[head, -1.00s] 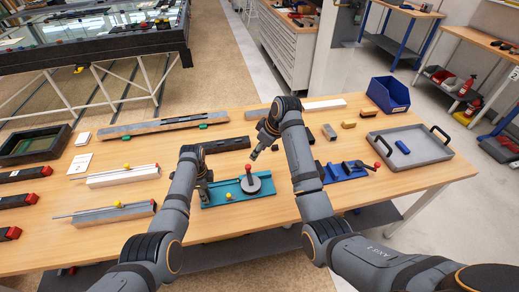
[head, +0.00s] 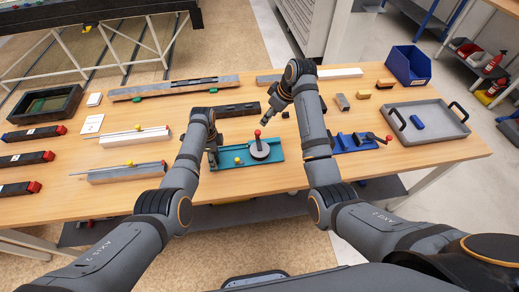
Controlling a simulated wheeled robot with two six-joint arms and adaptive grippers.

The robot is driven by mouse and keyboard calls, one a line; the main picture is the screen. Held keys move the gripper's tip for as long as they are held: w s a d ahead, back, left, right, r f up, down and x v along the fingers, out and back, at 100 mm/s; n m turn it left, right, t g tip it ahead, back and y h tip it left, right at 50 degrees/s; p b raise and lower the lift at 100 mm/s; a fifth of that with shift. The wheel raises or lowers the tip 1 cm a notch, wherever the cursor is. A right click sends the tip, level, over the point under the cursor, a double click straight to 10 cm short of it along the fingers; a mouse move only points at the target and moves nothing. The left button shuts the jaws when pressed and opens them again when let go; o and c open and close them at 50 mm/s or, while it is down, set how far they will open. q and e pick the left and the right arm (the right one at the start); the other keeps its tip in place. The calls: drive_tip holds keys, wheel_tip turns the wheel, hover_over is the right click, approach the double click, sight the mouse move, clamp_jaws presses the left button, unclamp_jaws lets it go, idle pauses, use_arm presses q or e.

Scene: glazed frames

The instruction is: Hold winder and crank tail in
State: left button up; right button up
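The winder has a teal base (head: 232,159) on the front middle of the table. It carries a grey disc (head: 260,150) with a red-topped crank knob (head: 257,134) and a small yellow knob (head: 238,160). My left gripper (head: 212,158) is low at the base's left end; its fingers are partly hidden, so I cannot tell whether it touches or grips the base. My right gripper (head: 269,115) hangs behind and above the disc, apart from the crank knob. Its finger opening is too small to read. No tail strip can be made out at the winder.
A blue fixture (head: 350,143) with a red-knobbed lever lies right of my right forearm. A grey tray (head: 432,122) and blue bin (head: 408,68) stand at the right. Long rails (head: 172,90) lie behind; white and grey profiles (head: 135,138) lie left. The front edge is clear.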

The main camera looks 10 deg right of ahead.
use_arm(q)
wheel_tip(320, 180, up, 12)
idle(0.6)
